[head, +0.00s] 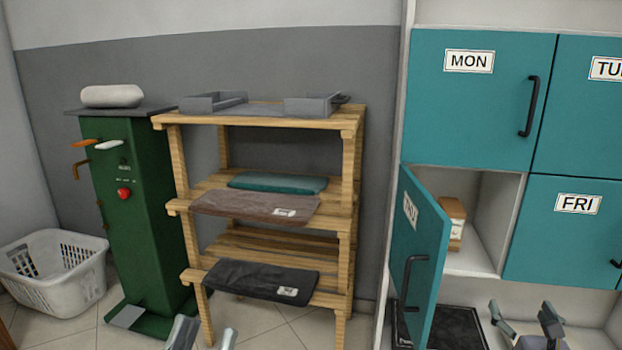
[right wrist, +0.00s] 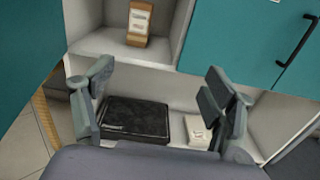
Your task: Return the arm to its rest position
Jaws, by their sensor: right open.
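My right gripper (head: 525,328) shows at the bottom right of the head view, below the open cubby. In the right wrist view its two fingers (right wrist: 160,105) are spread wide with nothing between them. My left gripper (head: 205,338) shows at the bottom edge of the head view, in front of the wooden rack. Only its grey fingertips are visible, apart, with nothing seen between them. The rest of both arms is out of view or cut off.
A teal door (head: 418,262) stands open left of my right gripper. Its cubby holds a brown block with a paper label (head: 450,222). A black folded item (right wrist: 135,118) and a white labelled item (right wrist: 197,132) lie below. A wooden rack (head: 345,180) holds folded garments.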

